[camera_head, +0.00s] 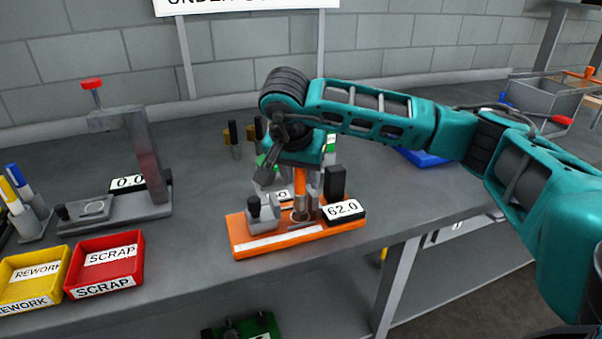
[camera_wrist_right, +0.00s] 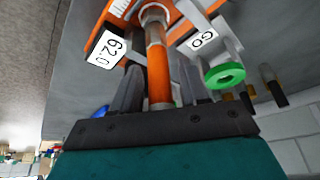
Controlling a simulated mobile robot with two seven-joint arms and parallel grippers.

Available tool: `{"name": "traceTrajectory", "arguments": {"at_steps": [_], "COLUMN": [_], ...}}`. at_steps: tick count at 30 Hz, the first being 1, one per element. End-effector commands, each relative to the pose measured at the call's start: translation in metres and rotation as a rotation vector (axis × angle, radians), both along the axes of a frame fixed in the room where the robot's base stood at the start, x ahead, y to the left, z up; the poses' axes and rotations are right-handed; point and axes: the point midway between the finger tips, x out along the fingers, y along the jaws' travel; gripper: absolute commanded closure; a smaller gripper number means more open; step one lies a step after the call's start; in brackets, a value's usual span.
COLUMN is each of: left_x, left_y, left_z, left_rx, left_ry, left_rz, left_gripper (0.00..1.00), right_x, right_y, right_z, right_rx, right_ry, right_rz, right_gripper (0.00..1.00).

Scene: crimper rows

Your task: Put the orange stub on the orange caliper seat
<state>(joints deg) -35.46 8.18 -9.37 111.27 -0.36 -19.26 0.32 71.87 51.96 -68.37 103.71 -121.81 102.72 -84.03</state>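The orange stub (camera_head: 300,180) stands upright over the orange caliper (camera_head: 240,240), whose display (camera_head: 343,210) reads 62.0. My right gripper (camera_head: 301,172) points down from above, with the stub between its fingers. In the right wrist view the dark fingers (camera_wrist_right: 160,88) flank the stub (camera_wrist_right: 159,70) closely on both sides. The stub's grey metal end is at the pale ring of the seat (camera_wrist_right: 154,12); I cannot tell whether it rests in it or hovers just above. The seat (camera_head: 300,217) is partly hidden in the head view. My left gripper is out of view.
A GO gauge with a green ring (camera_wrist_right: 224,76) stands close beside my right gripper. A grey gauge stand (camera_head: 145,160) with a red knob, a red SCRAP bin (camera_head: 105,265) and a yellow REWORK bin (camera_head: 33,278) are at the left. The bench in between is clear.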

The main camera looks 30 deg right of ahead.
Motion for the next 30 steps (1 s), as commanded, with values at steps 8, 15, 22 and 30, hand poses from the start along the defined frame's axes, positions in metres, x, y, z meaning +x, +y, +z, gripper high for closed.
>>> {"name": "traceTrajectory", "arguments": {"at_steps": [8, 15, 22, 30], "left_x": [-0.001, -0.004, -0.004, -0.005], "left_y": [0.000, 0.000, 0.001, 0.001], "left_z": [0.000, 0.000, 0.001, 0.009], "left_rx": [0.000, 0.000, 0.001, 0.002], "left_ry": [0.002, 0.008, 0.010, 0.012], "left_rz": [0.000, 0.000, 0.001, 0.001], "left_gripper": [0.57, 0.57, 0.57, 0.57], "right_x": [0.000, -0.003, -0.015, -0.026], "right_y": [0.000, 0.005, 0.021, 0.033], "right_z": [0.000, 0.018, 0.066, 0.108], "right_rx": [0.000, 0.000, 0.001, 0.000], "right_ry": [0.000, -0.004, -0.006, -0.003], "right_rz": [0.000, 0.002, 0.003, 0.001], "right_gripper": [0.47, 0.47, 0.47, 0.47]}}
